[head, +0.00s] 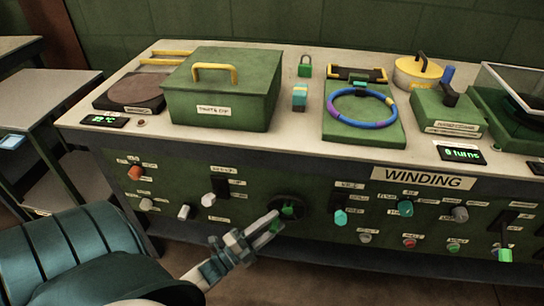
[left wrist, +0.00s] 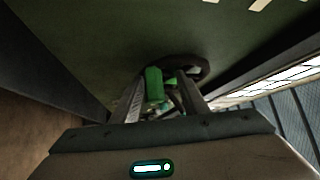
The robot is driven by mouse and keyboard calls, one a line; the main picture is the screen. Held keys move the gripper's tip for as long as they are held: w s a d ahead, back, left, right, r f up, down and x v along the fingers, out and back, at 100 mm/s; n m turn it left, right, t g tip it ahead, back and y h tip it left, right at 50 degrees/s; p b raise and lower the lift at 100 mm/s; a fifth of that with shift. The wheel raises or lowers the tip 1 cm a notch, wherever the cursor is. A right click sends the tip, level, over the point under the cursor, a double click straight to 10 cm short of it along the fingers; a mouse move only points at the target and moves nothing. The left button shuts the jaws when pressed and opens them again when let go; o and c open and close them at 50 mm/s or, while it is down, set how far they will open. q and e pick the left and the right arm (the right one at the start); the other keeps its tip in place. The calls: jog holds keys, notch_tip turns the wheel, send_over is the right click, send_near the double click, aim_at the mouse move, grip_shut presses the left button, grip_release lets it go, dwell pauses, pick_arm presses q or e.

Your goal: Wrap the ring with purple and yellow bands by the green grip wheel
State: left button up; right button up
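The ring (head: 361,108), blue with purple and yellow bands, lies on a green stand (head: 350,135) on the bench top, its far side by a black and yellow clamp (head: 356,75). The green grip wheel is a dark round wheel (head: 291,213) with a green grip, low on the front panel. My left gripper (head: 272,222) reaches up to it from the lower left. In the left wrist view the fingers (left wrist: 163,95) are apart, with the green grip (left wrist: 154,85) between them near the left finger. I see no clear pinch. My right gripper is out of view.
The panel holds several knobs, buttons and switches, including a teal knob (head: 340,218) right of the wheel. A green box (head: 222,90) stands at the left of the bench. A display (head: 461,153) reads 0 turns. A side table (head: 45,95) stands left.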

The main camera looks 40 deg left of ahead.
pick_arm(q)
jog(key=shift+s+f, duration=0.15)
jog(key=shift+s, duration=0.05)
jog(key=b+v, duration=0.2)
jog(key=v, duration=1.5)
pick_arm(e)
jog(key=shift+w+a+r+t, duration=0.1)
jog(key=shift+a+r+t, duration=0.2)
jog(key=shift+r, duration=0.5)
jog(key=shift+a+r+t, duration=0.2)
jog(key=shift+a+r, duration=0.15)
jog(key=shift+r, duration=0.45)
